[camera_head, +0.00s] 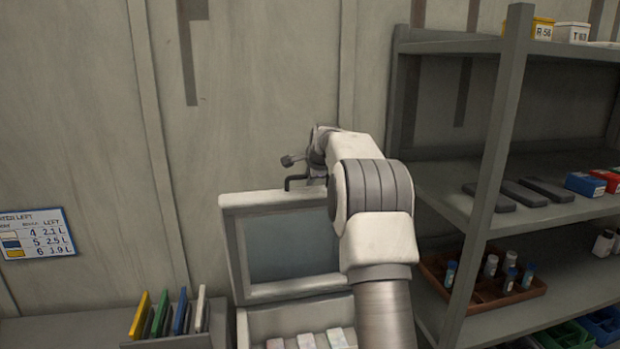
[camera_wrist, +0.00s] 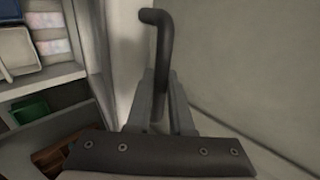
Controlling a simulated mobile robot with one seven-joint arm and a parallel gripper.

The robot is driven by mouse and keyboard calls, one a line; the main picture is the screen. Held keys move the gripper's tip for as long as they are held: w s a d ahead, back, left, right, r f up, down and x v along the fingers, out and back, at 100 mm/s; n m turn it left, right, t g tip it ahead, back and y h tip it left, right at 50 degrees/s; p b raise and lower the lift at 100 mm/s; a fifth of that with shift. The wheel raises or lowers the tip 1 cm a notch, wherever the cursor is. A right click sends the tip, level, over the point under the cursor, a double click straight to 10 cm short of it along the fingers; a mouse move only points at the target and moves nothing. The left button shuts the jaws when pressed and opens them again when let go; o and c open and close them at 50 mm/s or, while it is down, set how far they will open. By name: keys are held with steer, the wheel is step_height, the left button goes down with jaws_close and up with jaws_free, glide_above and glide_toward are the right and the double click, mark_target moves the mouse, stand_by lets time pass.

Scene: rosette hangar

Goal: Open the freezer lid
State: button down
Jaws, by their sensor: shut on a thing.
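The freezer lid (camera_head: 227,245) is a white frame with a grey-blue inner panel. In the head view it stands raised, its inner side facing me, above the open freezer box (camera_head: 243,327). Pale packets (camera_head: 306,341) show inside the box. A dark bent handle (camera_head: 294,181) sticks out at the lid's top edge; in the wrist view the dark bar (camera_wrist: 163,45) rises between the fingers. My gripper (camera_wrist: 160,85) is shut on this handle. In the head view my arm hides the lid's right side and most of the gripper.
A grey shelf unit (camera_head: 487,150) stands close on the right, with a brown tray (camera_head: 480,299) of small bottles. A low grey surface with upright coloured folders (camera_head: 159,314) is at the left. A wall (camera_head: 90,110) with a label sheet (camera_head: 37,235) rises behind the lid.

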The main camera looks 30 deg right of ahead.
steer(key=c, duration=0.8)
jaws_free()
steer(key=b+v, duration=0.4)
steer(key=v, duration=1.3)
steer(key=shift+s, duration=0.2)
steer(key=shift+r, duration=0.15)
steer(key=s+a+f+n+g+y+b, duration=0.1)
steer(key=s+a+f+n, duration=0.2)
steer(key=s+a+n, duration=0.35)
steer(key=s+a+f+n+g+y+b, duration=0.1)
steer(key=s+a+f+n, duration=0.25)
steer(key=s+a, duration=0.6)
steer(key=s+a+f+n, duration=0.3)
steer(key=s+f+n, duration=0.2)
steer(key=s, duration=0.5)
steer(key=s+a+f+n+g+b, duration=0.1)
steer(key=s+a+f+n, duration=0.3)
steer(key=s+f, duration=0.5)
steer(key=shift+s+a+f+n+g, duration=0.2)
steer(key=shift+s+f+n+g, duration=0.15)
steer(key=shift+s+n, duration=0.6)
